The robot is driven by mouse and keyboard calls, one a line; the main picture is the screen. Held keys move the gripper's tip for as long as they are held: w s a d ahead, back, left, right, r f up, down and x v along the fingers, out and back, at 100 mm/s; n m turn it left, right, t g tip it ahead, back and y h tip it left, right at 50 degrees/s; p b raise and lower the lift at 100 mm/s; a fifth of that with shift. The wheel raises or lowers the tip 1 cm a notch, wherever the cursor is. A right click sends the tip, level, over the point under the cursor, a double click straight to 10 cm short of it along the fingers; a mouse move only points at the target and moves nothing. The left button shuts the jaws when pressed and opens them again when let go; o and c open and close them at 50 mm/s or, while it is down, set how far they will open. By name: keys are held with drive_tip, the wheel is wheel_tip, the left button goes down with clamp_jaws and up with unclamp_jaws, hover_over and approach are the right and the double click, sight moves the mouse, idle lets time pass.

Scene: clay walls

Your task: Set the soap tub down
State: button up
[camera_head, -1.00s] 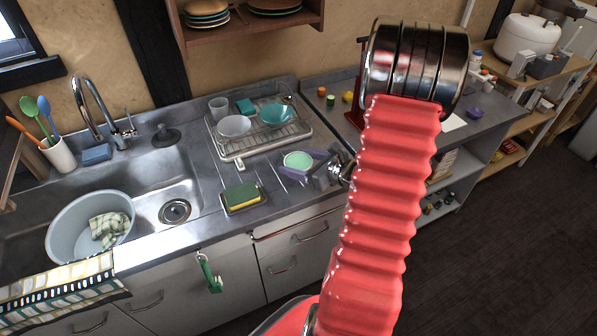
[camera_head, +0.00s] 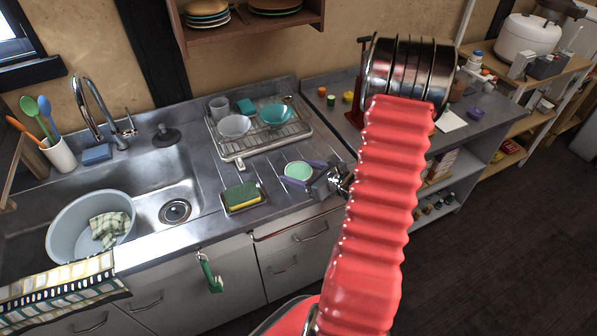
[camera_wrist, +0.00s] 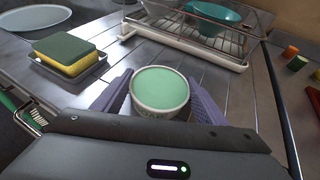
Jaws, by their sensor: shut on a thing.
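The soap tub is a small round white tub with pale green soap in it. In the head view the soap tub (camera_head: 298,171) is over the grooved metal drainboard, between the sponge and my arm. In the wrist view the soap tub (camera_wrist: 160,90) is upright between the two purple fingers. My gripper (camera_head: 300,172) is shut on its sides; it also shows in the wrist view (camera_wrist: 160,98). The tub is at or just above the drainboard; I cannot tell whether its base touches. The lower front of the tub is hidden by the gripper body.
A green and yellow sponge on a dark tray (camera_head: 242,197) lies to the left. A dish rack (camera_head: 262,145) with bowls stands behind. The sink (camera_head: 165,185) with a grey basin (camera_head: 65,235) is further left. Bare drainboard (camera_wrist: 105,62) surrounds the tub.

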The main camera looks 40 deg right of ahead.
drive_tip(key=o, duration=1.3)
drive_tip(key=shift+f, duration=0.1)
drive_tip(key=shift+c, duration=0.2)
drive_tip(key=v, duration=1.2)
